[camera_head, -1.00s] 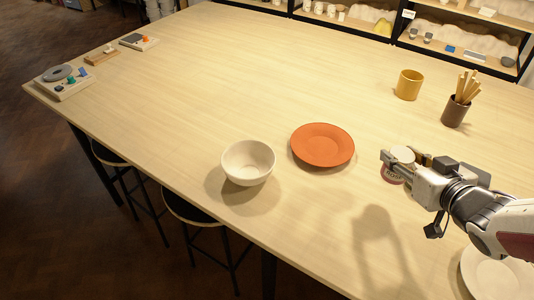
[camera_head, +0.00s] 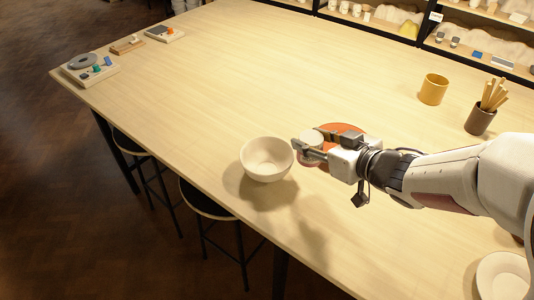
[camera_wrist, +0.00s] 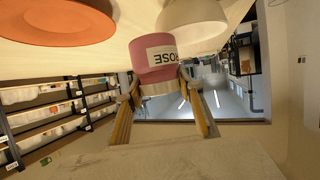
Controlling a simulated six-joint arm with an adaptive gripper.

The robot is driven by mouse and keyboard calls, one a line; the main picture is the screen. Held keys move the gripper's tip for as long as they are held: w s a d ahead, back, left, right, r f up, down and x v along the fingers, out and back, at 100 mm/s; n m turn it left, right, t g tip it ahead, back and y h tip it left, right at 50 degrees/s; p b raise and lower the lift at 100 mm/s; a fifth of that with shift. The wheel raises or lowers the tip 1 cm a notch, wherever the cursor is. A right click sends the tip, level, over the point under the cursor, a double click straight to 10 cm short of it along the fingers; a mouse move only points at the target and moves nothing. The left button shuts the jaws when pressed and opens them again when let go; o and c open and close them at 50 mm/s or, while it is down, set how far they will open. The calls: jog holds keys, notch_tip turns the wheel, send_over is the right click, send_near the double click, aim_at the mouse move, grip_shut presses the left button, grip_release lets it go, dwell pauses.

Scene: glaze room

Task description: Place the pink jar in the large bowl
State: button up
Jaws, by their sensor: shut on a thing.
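The pink jar (camera_wrist: 153,58) has a white label with dark letters and a pale lid. My gripper (camera_wrist: 160,88) is shut on it, one finger on each side, in the wrist view. In the head view only the jar's pale lid (camera_head: 312,136) shows clearly at my gripper (camera_head: 309,149); the pink body is mostly hidden. The large bowl (camera_head: 266,151) is cream-white, stands on the table and looks empty. My gripper and the jar are just right of the bowl's rim. The bowl also shows at the top of the wrist view (camera_wrist: 192,15).
An orange plate (camera_head: 345,130) lies behind my gripper, partly covered by it. A yellow mug (camera_head: 433,90) and a dark cup of wooden tools (camera_head: 480,121) stand at the right. A white plate (camera_head: 502,277) lies at lower right. The table's left half is largely clear.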

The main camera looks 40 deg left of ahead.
jog(key=s+a+r+n+g, duration=0.1)
jog(key=a, duration=0.4)
jog(key=s+a+r+n+g, duration=0.1)
jog(key=s+a, duration=0.1)
jog(key=a, duration=0.3)
jog(key=shift+s+r+g+y, duration=0.3)
jog(key=shift+g+y, duration=0.1)
send_over(267, 170)
notch_tip(267, 170, down, 6)
jog(key=shift+f, duration=0.15)
jog(key=shift+d, duration=0.1)
jog(key=shift+f, duration=1.9)
jog(key=shift+f, duration=0.15)
